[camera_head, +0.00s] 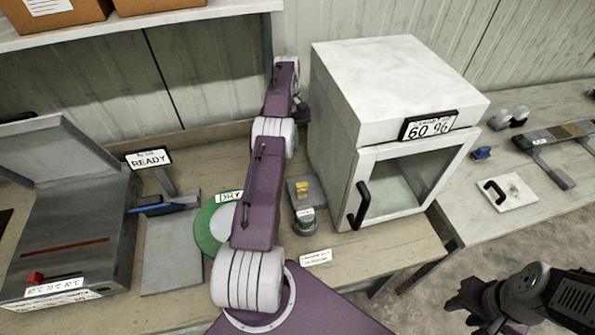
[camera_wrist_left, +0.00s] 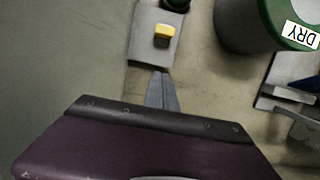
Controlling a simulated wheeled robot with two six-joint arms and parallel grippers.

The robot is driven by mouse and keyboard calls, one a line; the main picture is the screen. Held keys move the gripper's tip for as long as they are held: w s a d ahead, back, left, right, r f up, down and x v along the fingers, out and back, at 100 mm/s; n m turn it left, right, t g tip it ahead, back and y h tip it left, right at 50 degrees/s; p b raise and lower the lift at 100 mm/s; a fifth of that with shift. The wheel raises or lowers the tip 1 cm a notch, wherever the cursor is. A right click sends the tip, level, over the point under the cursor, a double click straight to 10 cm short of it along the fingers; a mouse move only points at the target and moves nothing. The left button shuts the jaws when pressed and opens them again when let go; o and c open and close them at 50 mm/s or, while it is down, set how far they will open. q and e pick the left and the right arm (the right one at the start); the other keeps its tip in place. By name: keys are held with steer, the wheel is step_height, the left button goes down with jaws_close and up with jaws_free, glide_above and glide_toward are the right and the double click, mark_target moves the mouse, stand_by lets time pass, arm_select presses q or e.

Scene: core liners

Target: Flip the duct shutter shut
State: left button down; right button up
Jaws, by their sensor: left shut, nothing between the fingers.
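No part is plainly marked as the duct shutter, and I cannot tell it for sure. A small grey plate (camera_head: 293,186) with a yellow block (camera_head: 302,188) lies on the bench left of the white cabinet. In the left wrist view, the plate (camera_wrist_left: 141,48) and yellow block (camera_wrist_left: 163,35) appear just beyond my left gripper (camera_wrist_left: 161,76), whose fingers are together and empty. In the head view my left arm reaches to the back, and the left gripper (camera_head: 303,113) is mostly hidden beside the cabinet. My right gripper (camera_head: 478,303) is at the lower right, its opening unclear.
A white cabinet (camera_head: 385,85) marked 60 % has a glass door with a black handle. A green-rimmed container (camera_head: 208,232) labelled DRY, a READY sign (camera_head: 149,158) and a grey lidded box (camera_head: 65,255) stand left. A white plate with a black handle (camera_head: 495,190) lies right.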

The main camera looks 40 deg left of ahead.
mark_target(302, 189)
arm_select(q)
steer(key=b+x, duration=0.3)
steer(key=x, duration=0.6)
steer(key=shift+s+d+f, duration=0.1)
steer(key=shift+d+f, duration=0.1)
steer(key=shift+f, duration=0.05)
steer(key=shift+s+d+p, duration=0.5)
steer(key=shift+s+d, duration=0.35)
steer(key=shift+d, duration=0.25)
steer(key=shift+s+d, duration=0.4)
steer(key=shift+d, duration=0.05)
steer(key=shift+f, duration=0.1)
